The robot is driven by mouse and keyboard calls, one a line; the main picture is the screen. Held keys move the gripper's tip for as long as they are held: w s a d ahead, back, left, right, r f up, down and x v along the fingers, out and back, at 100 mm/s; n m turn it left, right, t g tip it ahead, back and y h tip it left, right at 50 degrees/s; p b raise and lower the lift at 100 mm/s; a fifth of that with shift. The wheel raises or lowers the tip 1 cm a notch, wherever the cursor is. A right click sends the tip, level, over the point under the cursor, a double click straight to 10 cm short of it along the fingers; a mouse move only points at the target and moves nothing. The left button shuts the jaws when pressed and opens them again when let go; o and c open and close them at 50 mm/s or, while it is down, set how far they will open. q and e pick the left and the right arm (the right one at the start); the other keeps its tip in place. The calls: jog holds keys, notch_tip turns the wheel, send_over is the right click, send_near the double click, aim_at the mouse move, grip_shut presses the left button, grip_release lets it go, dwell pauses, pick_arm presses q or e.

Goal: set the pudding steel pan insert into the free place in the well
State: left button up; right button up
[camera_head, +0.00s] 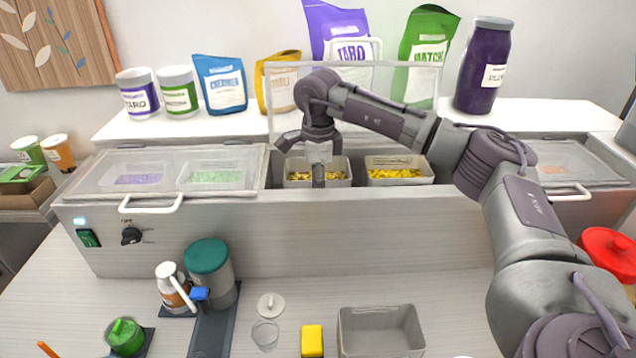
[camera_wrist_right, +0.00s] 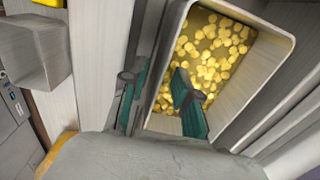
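The steel pan insert (camera_head: 300,184) under my right gripper holds yellow pieces and sits in the open part of the well. A second pan (camera_head: 400,182) with yellow chunks sits to its right. I cannot tell by label which holds pudding. My right gripper (camera_head: 318,178) reaches down over the near side of the left pan. In the right wrist view, the fingers (camera_wrist_right: 160,98) are spread, one outside the pan's side wall and one inside over the yellow pieces (camera_wrist_right: 215,50). Firm contact with the wall is not visible. My left gripper is out of view.
A clear lid (camera_head: 290,105) stands raised behind the pans. Closed lids (camera_head: 215,172) cover the left compartments. An empty grey container (camera_head: 380,312) and a yellow block (camera_head: 312,341) are on the front counter. A teal-lidded jar (camera_head: 208,262) stands left of them.

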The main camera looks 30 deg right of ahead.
jog(key=shift+s+a+f, duration=0.1)
jog(key=shift+s+f, duration=0.05)
jog(key=shift+f, duration=0.05)
notch_tip(320, 180, up, 12)
jog(key=shift+r, duration=0.2)
dwell(0.4)
jog(key=shift+f, duration=0.1)
dwell(0.4)
